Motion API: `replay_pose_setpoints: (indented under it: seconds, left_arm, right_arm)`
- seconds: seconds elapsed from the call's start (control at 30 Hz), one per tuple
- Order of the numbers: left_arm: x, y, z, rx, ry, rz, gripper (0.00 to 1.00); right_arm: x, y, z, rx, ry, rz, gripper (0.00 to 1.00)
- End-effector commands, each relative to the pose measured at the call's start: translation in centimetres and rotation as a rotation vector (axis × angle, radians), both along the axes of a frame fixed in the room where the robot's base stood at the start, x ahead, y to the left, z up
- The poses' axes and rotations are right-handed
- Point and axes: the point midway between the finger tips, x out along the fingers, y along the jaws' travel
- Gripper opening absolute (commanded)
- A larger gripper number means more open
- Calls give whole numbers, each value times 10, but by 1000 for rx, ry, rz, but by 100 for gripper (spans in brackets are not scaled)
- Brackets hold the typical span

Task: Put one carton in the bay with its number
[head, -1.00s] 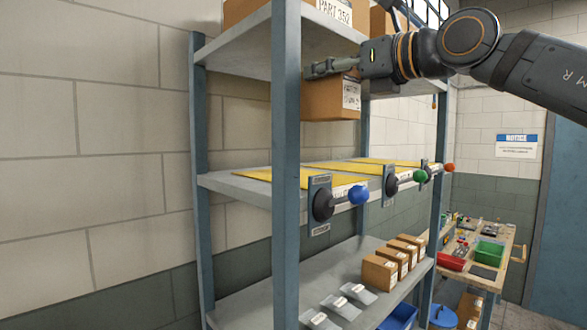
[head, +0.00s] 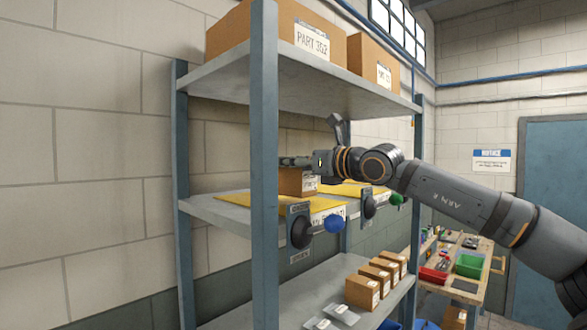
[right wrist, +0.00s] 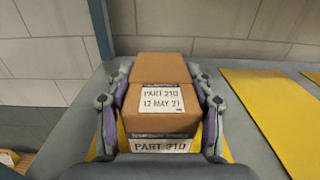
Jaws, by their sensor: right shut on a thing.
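My right gripper (head: 297,162) is shut on a brown carton (head: 292,183) over the middle shelf. In the right wrist view the carton (right wrist: 157,92) sits between the two fingers, and its label reads PART 210, 12 MAY 21. It is above the nearest yellow bay mat (head: 240,199), whose front label (right wrist: 160,146) reads PART 210. I cannot tell whether the carton touches the mat. Another yellow mat (right wrist: 275,110) lies to its right. My left gripper is not in view.
A blue-knobbed lever (head: 335,224) and a green-knobbed one (head: 397,199) stick out from the middle shelf's front. A post (head: 264,170) stands at the front. Several small cartons (head: 362,292) stand on the lower shelf.

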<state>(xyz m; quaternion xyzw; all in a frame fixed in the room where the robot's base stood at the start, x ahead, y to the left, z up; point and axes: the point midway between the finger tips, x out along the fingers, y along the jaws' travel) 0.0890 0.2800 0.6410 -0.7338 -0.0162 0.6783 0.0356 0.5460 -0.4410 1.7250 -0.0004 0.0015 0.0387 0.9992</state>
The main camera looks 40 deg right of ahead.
Motion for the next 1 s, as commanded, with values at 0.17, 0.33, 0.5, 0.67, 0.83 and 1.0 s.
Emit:
replay_pose_setpoints:
  seconds: [0.17,0.33,0.5,0.67,0.83,1.0]
  left_arm:
    - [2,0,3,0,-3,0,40]
    - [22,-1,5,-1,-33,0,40]
    - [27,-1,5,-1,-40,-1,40]
    - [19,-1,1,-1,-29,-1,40]
    - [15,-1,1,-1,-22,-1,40]
    - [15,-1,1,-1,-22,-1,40]
  right_arm:
    - [0,1,-12,4,-9,1,0]
    - [0,2,-15,0,-11,-5,0]
    - [0,2,-15,0,-10,-5,0]
    - [1,2,-19,0,-7,-5,58]
    - [1,2,-19,0,-7,-5,77]
    - [1,2,-19,0,-7,-5,77]
